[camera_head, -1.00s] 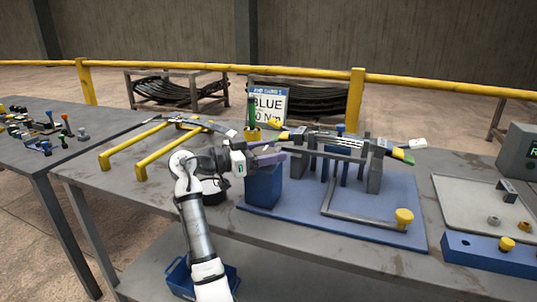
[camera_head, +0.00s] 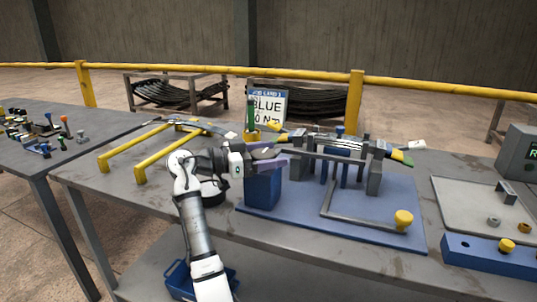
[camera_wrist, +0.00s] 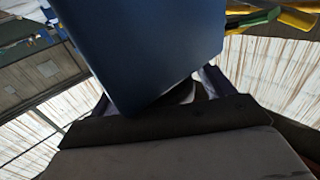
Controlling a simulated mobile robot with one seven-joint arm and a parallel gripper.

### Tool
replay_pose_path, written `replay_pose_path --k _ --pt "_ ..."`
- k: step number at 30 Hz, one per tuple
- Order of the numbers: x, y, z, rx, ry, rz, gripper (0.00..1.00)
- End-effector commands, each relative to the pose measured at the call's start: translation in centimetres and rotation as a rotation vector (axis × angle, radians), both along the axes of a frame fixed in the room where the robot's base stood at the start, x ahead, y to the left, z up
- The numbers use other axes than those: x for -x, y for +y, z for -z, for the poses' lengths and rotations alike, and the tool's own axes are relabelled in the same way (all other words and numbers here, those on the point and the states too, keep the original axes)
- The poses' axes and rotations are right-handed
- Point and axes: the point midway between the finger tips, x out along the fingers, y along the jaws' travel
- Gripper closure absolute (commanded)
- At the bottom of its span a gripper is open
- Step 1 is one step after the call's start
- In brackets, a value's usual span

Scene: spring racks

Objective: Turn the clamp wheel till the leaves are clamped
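The leaf stack (camera_head: 335,143) lies across the clamping fixture (camera_head: 374,178) on a blue base plate (camera_head: 375,225), with green and yellow pieces at its ends. A bent grey bar (camera_head: 350,219) with a yellow knob (camera_head: 403,218) lies at the front of the plate. I cannot tell for sure which part is the clamp wheel. My gripper (camera_head: 276,154) is left of the fixture, just above a blue block (camera_head: 263,188). Its purple fingers are apart and nothing shows between them. In the wrist view a dark blue block (camera_wrist: 140,45) fills the upper middle and hides the fingertips.
Yellow-legged frame (camera_head: 150,148) stands left on the table. A job card (camera_head: 268,103) and a green upright handle (camera_head: 251,115) stand behind my gripper. A grey tray (camera_head: 490,210) and blue rail (camera_head: 490,255) lie right. A dark round object (camera_head: 214,192) sits behind my arm.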

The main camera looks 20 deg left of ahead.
Motion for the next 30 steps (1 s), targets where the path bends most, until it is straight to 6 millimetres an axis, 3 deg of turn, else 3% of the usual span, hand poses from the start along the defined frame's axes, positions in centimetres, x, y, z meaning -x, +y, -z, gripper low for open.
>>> replay_pose_path --k 8,21,30 --pt "0.4 0.6 0.0 0.0 -0.001 -0.002 0.2" --pt "5.8 7.9 0.0 0.001 -0.002 -0.004 0.2" --pt "8.0 10.8 0.0 0.0 0.0 0.0 0.2"
